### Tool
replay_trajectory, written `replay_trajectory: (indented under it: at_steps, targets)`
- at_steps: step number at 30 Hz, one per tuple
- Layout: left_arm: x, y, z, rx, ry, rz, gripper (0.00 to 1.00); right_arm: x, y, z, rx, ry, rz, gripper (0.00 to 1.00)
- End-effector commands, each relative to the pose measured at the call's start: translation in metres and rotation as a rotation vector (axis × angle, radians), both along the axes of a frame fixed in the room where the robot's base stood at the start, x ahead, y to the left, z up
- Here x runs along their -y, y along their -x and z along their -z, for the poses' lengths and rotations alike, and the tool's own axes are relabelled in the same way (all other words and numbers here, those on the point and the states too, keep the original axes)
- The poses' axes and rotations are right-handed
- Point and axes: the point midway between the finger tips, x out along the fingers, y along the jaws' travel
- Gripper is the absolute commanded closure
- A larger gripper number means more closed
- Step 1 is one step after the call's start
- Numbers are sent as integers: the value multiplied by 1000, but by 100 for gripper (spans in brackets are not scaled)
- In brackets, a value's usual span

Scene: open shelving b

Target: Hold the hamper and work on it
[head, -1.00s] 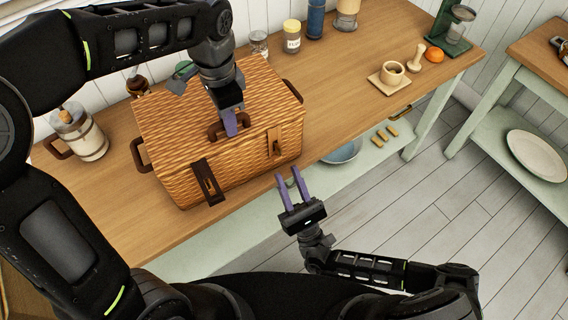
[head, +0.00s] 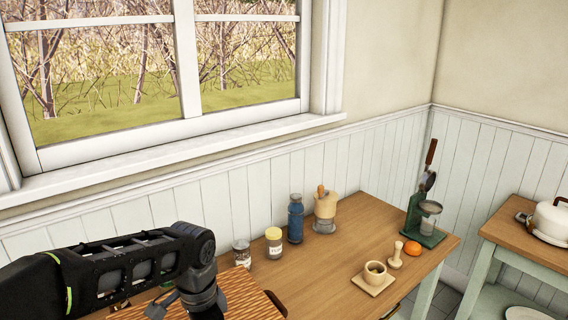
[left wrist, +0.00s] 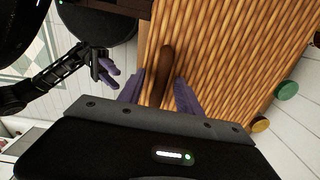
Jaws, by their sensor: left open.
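The woven wicker hamper (head: 245,296) shows only its top corner at the bottom of the head view, with a brown side handle (head: 275,303). In the left wrist view the hamper's lid (left wrist: 235,50) fills the upper right. My left gripper (left wrist: 160,90) is open over the lid, its purple fingers on either side of the dark brown lid handle (left wrist: 162,72). I cannot tell whether the fingers touch it. My right gripper (left wrist: 106,70) shows in the left wrist view, off to the hamper's side, with its purple fingers apart and nothing between them.
On the wooden table stand jars (head: 274,242), a blue bottle (head: 295,218), a mortar on a board (head: 374,274), a pestle (head: 395,255), an orange (head: 412,248) and a green stand (head: 424,222). A second table (head: 500,232) is at right. The middle tabletop is clear.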

Motion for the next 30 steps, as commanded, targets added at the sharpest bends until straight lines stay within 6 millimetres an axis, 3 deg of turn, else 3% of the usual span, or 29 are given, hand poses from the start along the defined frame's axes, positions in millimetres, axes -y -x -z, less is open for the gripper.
replay_trajectory:
  at_steps: [8,21,30]
  targets:
    - [0,0,-8,1,1,0,59,0,0,0,0,0,0,70]
    - [1,0,-70,1,0,0,59,0,0,0,0,0,0,70]
    - [0,0,-75,0,0,0,59,0,0,0,0,0,0,70]
